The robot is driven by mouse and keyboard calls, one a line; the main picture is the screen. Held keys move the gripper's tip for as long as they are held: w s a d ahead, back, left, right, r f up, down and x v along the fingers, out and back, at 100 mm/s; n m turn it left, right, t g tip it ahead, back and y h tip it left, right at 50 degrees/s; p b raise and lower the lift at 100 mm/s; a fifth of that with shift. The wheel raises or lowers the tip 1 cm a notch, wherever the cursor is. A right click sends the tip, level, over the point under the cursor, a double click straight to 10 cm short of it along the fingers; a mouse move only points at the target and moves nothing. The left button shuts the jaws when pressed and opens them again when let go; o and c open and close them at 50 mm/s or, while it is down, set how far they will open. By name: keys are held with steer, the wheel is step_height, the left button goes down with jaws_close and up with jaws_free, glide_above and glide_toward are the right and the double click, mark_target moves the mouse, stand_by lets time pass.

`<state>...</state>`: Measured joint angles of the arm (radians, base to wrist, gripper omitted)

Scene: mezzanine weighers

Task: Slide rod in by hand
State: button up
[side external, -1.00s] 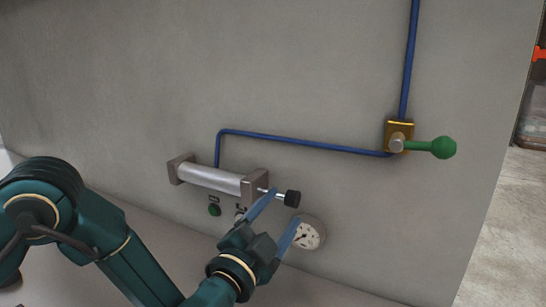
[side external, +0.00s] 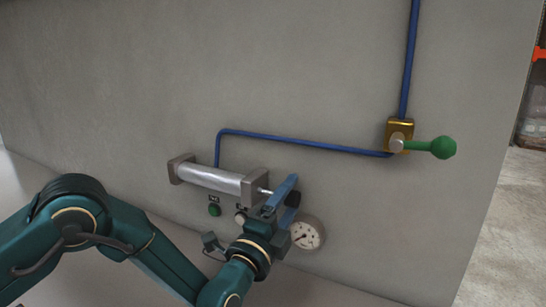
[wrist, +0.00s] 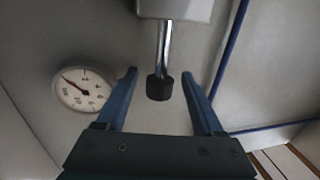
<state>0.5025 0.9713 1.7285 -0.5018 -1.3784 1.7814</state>
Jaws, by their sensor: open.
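A grey metal cylinder (side external: 210,178) is fixed on the wall, with a thin shiny rod (side external: 265,191) sticking out of its right end. The rod ends in a black cap, mostly hidden behind my finger in the side view. In the wrist view the rod (wrist: 164,45) comes down from the cylinder's end block (wrist: 175,8), and its black cap (wrist: 159,88) lies between my two fingers with a gap on each side. My gripper (side external: 287,187) is open at the rod's end; its blue fingers also show in the wrist view (wrist: 158,74).
A white dial gauge (side external: 307,233) sits just below and right of my gripper; it also shows in the wrist view (wrist: 84,90). A green button (side external: 214,210) is under the cylinder. A blue pipe (side external: 300,142) runs to a brass valve with a green handle (side external: 432,147).

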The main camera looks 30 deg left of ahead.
steer(key=shift+w, duration=0.2)
jaws_close()
stand_by(1.4)
